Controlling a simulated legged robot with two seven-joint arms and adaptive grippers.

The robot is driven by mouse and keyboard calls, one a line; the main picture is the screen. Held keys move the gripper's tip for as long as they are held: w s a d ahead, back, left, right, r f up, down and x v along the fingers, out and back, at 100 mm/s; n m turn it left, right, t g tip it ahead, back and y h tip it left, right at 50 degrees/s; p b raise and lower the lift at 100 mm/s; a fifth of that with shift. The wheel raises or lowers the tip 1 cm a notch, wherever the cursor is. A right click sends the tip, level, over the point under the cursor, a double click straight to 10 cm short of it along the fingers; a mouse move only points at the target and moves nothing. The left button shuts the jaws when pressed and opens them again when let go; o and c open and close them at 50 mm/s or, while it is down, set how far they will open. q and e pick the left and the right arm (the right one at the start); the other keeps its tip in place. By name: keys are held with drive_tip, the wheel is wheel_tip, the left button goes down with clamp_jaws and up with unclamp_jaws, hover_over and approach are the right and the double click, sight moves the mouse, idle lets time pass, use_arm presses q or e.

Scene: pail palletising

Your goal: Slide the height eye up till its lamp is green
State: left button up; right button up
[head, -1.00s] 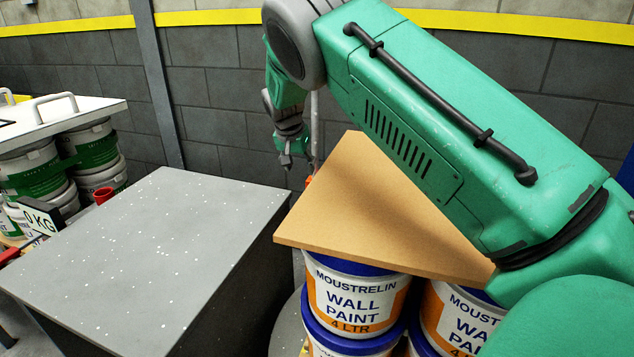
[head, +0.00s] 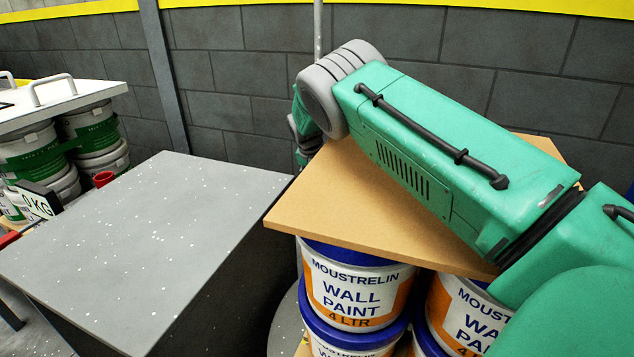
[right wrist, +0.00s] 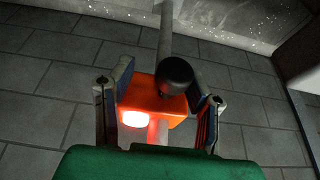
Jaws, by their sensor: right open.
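The height eye (right wrist: 158,98) is an orange block with a black knob (right wrist: 174,72) on a grey pole (right wrist: 164,35). Its lamp (right wrist: 133,118) glows red with a whitish middle. My right gripper (right wrist: 157,92) is open, with one finger on each side of the orange block; I cannot tell whether either finger touches it. In the head view my right arm reaches over the board, and its gripper and the height eye are hidden behind the board. The upper pole (head: 317,30) shows behind my arm. My left gripper is not in view.
A tan board (head: 330,200) lies on paint pails (head: 352,290) below my arm. A grey speckled surface (head: 150,240) stands left of it, bare. Green-labelled pails (head: 35,155) under a white handled lid (head: 60,100) stand far left. A block wall is behind.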

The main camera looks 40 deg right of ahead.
drive_tip(key=shift+w+a+r, duration=0.1)
drive_tip(key=shift+a, duration=0.35)
drive_tip(key=shift+a+r, duration=0.35)
drive_tip(key=shift+a, duration=0.3)
drive_tip(key=shift+a+r, duration=0.3)
drive_tip(key=shift+a, duration=0.3)
drive_tip(key=c, duration=0.6)
drive_tip(key=shift+d, duration=0.35)
clamp_jaws()
drive_tip(key=shift+d+f, duration=0.2)
drive_tip(key=shift+d, duration=0.55)
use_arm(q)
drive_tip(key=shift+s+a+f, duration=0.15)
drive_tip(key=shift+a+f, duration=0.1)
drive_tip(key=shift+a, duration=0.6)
use_arm(e)
drive_tip(key=shift+a, duration=0.1)
drive_tip(key=shift+a+f, duration=0.15)
drive_tip(key=shift+a, duration=0.05)
